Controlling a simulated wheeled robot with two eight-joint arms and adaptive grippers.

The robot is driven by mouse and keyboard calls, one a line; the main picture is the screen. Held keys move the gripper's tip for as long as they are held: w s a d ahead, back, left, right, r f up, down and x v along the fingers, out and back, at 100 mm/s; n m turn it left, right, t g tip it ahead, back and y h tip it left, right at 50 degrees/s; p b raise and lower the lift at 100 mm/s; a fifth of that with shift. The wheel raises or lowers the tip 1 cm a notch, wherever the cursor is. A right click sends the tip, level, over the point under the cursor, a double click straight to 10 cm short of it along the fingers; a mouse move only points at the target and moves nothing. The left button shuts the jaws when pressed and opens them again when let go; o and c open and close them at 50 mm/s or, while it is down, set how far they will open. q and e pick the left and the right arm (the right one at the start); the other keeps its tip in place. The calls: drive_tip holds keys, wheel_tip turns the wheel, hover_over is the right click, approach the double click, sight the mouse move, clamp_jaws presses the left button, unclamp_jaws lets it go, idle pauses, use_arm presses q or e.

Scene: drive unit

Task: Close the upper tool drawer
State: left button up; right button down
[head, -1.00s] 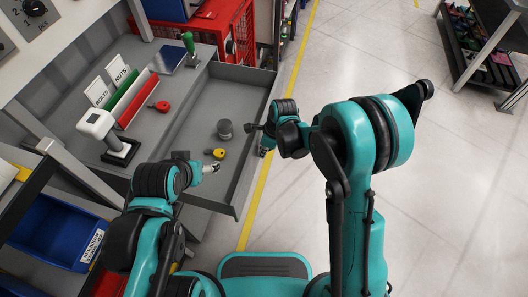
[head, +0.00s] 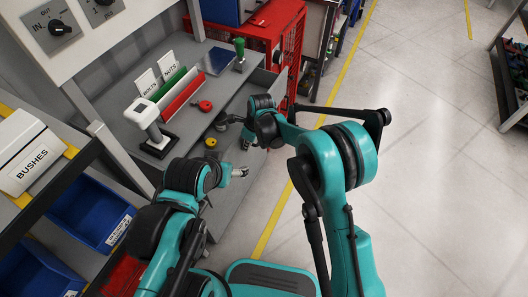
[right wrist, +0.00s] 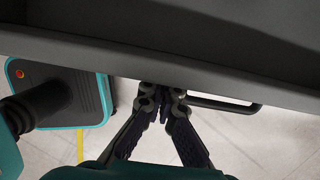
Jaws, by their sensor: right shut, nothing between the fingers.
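The upper tool drawer (head: 247,192) is grey and sits under the grey worktop at the left of the head view. It is partly open, with a narrow strip of its inside showing. In it lie a grey cylinder (head: 221,124) and a yellow round item (head: 210,142).
A red cabinet (head: 275,35) stands behind. Blue bins (head: 92,212) are at left.

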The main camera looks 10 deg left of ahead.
drive_tip(key=w+a, duration=0.1)
drive_tip(key=a, duration=0.2)
drive_tip(key=w+a, duration=0.1)
drive_tip(key=a, duration=0.6)
drive_tip(key=shift+w, duration=0.4)
use_arm(q)
drive_tip(key=shift+r, duration=0.3)
use_arm(e)
drive_tip(key=shift+a+r, duration=0.1)
drive_tip(key=shift+a, duration=0.2)
